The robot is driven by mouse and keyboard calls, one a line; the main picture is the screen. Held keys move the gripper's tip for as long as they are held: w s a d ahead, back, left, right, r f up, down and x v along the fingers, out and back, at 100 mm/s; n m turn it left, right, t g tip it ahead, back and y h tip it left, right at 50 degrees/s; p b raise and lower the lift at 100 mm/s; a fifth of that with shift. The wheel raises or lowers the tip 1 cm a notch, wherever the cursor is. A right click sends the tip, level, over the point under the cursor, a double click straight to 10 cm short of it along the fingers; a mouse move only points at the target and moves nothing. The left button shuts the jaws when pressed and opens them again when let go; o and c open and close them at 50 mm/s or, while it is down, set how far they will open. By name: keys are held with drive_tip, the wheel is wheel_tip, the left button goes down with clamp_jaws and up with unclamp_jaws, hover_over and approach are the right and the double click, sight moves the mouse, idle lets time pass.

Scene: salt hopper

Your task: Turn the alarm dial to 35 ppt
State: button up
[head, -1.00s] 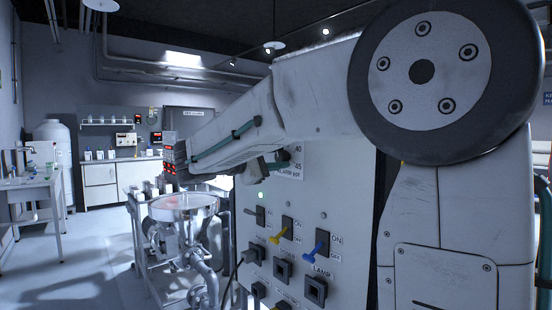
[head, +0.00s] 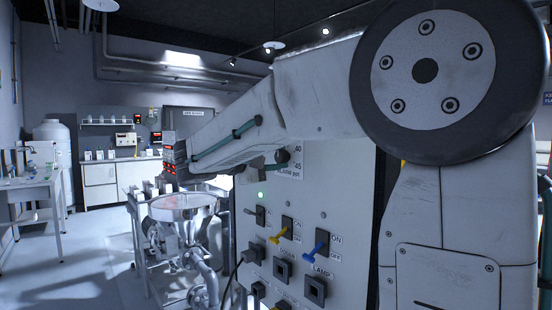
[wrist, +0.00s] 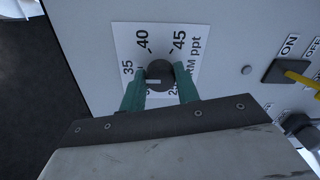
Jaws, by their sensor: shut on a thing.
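The alarm dial (wrist: 157,73) is a dark round knob with a short white mark, on a white scale plate (wrist: 193,50) marked 35, 40 and 45 ppt. Lower numbers are partly hidden by the fingers. My gripper (wrist: 160,76) has its two green fingers closed on opposite sides of the dial. In the wrist view the white mark points roughly left, a little below the 35; its exact reading I cannot tell. In the head view the dial (head: 282,156) shows just past the fingers, and the plate (head: 297,160) is partly hidden by my arm.
The panel (head: 350,205) carries a yellow switch (head: 280,236), a blue switch (head: 319,249) and dark sockets below the dial. The yellow switch is close to the right in the wrist view (wrist: 296,75). A metal hopper (head: 183,209) stands left of the panel. Open floor lies further left.

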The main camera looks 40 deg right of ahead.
drive_tip(key=o, duration=1)
drive_tip(key=shift+c, duration=0.2)
drive_tip(key=shift+a, duration=0.1)
drive_tip(key=a, duration=0.7)
drive_tip(key=shift+a, duration=0.35)
